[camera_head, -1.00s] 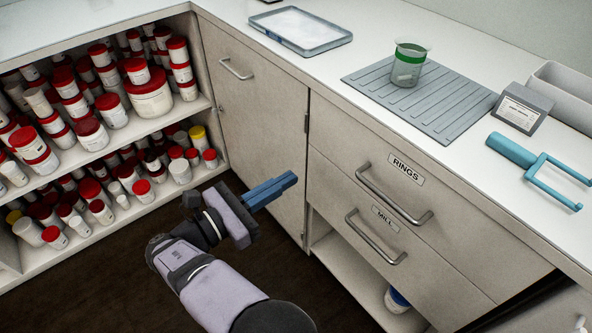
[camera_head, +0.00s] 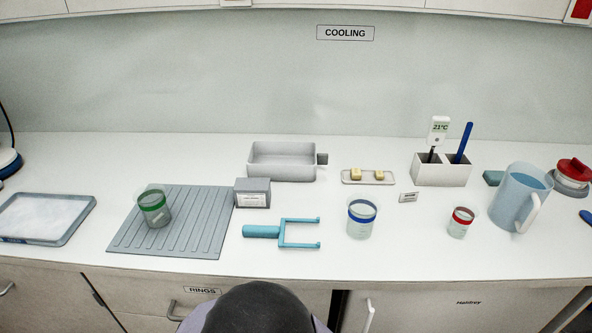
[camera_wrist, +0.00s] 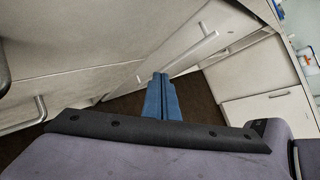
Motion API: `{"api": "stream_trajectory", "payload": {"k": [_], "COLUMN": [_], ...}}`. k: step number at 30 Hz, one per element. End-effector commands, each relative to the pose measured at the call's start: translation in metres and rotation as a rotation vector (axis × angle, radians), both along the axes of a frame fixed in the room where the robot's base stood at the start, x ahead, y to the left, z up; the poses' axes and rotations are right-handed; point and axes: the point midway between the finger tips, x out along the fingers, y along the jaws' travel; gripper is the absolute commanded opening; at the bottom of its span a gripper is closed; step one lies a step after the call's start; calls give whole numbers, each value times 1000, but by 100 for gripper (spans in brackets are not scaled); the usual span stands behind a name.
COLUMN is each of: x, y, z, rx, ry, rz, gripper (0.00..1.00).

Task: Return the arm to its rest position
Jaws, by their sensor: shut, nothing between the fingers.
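My gripper (camera_wrist: 162,88) shows in the wrist view with its two blue fingers together and nothing between them. It hangs in front of the cabinet fronts, with the dark floor beyond. In the head view the gripper is out of sight; only a dark rounded part of my arm (camera_head: 262,309) shows at the bottom edge, in front of the drawer labelled RINGS (camera_head: 202,291).
The white counter (camera_head: 400,262) holds a ribbed grey mat (camera_head: 196,235) with a green-banded beaker (camera_head: 153,207), a blue fork-shaped tool (camera_head: 264,231), a blue-banded beaker (camera_head: 362,220), a red-banded beaker (camera_head: 460,224) and a jug (camera_head: 518,199). Cabinet handles (camera_wrist: 41,108) stick out near my gripper.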

Motion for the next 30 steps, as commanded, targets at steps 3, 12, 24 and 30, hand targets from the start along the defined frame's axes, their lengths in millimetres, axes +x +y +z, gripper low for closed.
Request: {"api": "stream_trajectory", "payload": {"k": [3, 12, 24, 30], "x": [-10, -34, -31, -26], "y": [-50, -107, -139, -147], "z": [36, 95, 165, 176], "rx": [174, 577, 887, 929], "ry": [-44, -346, -851, -958], "rz": [-358, -1278, -2279, -2452], "gripper": [0, 0, 0, 0]}}
